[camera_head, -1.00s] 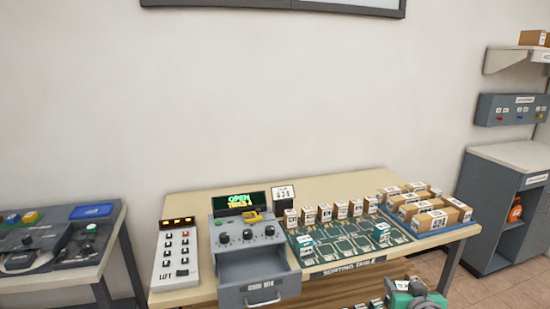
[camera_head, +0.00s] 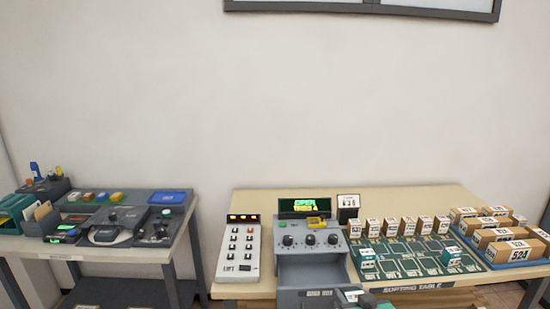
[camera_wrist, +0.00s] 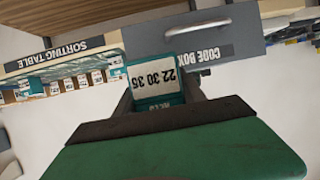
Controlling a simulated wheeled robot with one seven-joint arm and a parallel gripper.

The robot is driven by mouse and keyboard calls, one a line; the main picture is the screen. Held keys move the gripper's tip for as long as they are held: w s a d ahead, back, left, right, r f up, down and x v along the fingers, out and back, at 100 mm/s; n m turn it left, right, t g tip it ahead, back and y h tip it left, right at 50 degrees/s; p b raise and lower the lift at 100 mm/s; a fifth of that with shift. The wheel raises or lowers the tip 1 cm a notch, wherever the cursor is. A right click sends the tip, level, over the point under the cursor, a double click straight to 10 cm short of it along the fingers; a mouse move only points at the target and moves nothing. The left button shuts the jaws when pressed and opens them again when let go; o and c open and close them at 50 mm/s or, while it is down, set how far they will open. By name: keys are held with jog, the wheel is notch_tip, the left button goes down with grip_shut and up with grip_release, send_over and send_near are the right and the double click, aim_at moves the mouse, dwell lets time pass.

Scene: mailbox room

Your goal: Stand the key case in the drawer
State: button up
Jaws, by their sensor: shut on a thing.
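The key case (camera_wrist: 155,82), a small teal box with a white label reading "22 30 35", is held in my gripper (camera_wrist: 163,100), upside down in the wrist picture. The case (camera_head: 353,295) also shows at the bottom edge of the head view, just right of the drawer front. My gripper (camera_head: 368,303) is mostly cut off there. The drawer (camera_head: 310,270) of the grey code box (camera_head: 322,237) is pulled out and looks empty in its visible part. Its front (camera_wrist: 190,45) with handle and "CODE BOX" label is behind the case in the wrist view.
A keypad panel (camera_head: 239,250) stands left of the code box. The sorting table mat (camera_head: 410,262) with several labelled boxes is to the right. Another bench (camera_head: 110,247) stands at the left.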

jog(key=s+d+f+m+h, duration=0.2)
jog(key=d+m+h, duration=0.25)
jog(key=d, duration=0.45)
jog(key=a+r+n+y, duration=0.1)
jog(key=a+r, duration=0.1)
jog(key=a, duration=0.2)
jog(key=w+a+r+n+y, duration=0.1)
jog(key=a+r, duration=0.1)
jog(key=a, duration=0.2)
jog(key=a+r+n+y, duration=0.1)
jog(key=a+r, duration=0.1)
jog(key=a, duration=0.2)
jog(key=shift+w+a, duration=0.15)
jog(key=shift+a, duration=0.2)
